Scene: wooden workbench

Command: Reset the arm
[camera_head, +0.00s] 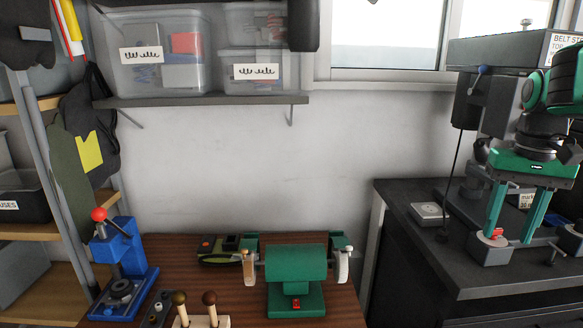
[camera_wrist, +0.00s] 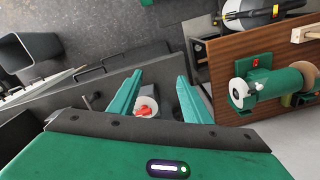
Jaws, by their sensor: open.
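My gripper (camera_head: 512,238) shows at the right of the head view, hanging from my green and dark arm with its two green fingers pointing down. The fingers are apart over the dark bench (camera_head: 400,207). In the wrist view my gripper (camera_wrist: 160,76) also has its fingers spread, with nothing clasped. A small red piece on a pale round part (camera_wrist: 143,111) shows between the fingers there. The head view shows a red piece (camera_head: 498,232) beside the left fingertip; I cannot tell whether they touch.
A wooden workbench (camera_head: 220,300) carries a green bench grinder (camera_head: 295,262), a blue press (camera_head: 130,252) and wooden-handled tools (camera_head: 210,300). A wall shelf (camera_head: 200,101) holds clear bins. A small grey box (camera_head: 430,212) lies on the dark bench. Open air lies between my arm and the grinder.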

